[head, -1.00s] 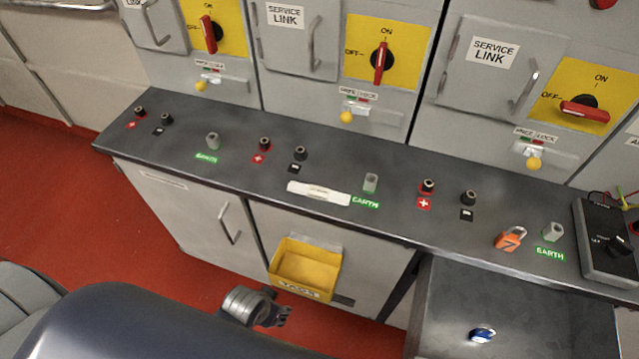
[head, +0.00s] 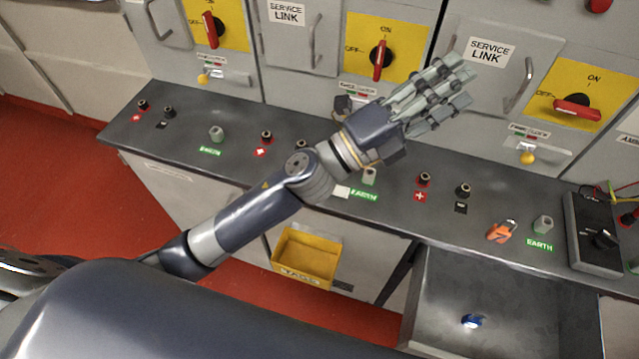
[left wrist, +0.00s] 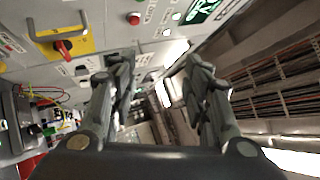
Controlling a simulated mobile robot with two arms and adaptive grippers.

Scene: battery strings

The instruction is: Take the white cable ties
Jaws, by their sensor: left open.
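The white cable ties (head: 341,192) lie on the dark bench top beside the middle green EARTH label. My left arm crosses in front of them, so only a small white end shows in the head view. My left gripper (head: 448,90) is raised above and to the right of the ties, in front of the middle cabinets, with its fingers pointing up and right. It is open and empty. In the left wrist view its two fingers (left wrist: 158,75) stand apart, with no ties between them. My right gripper is not in view.
The bench top (head: 255,120) carries several terminals, an orange padlock (head: 501,230) and a black meter box (head: 592,235). Cabinets with red switches (head: 380,60) rise behind it. A yellow bin (head: 306,255) hangs on its front. A blue item (head: 473,321) lies on a lower surface at right.

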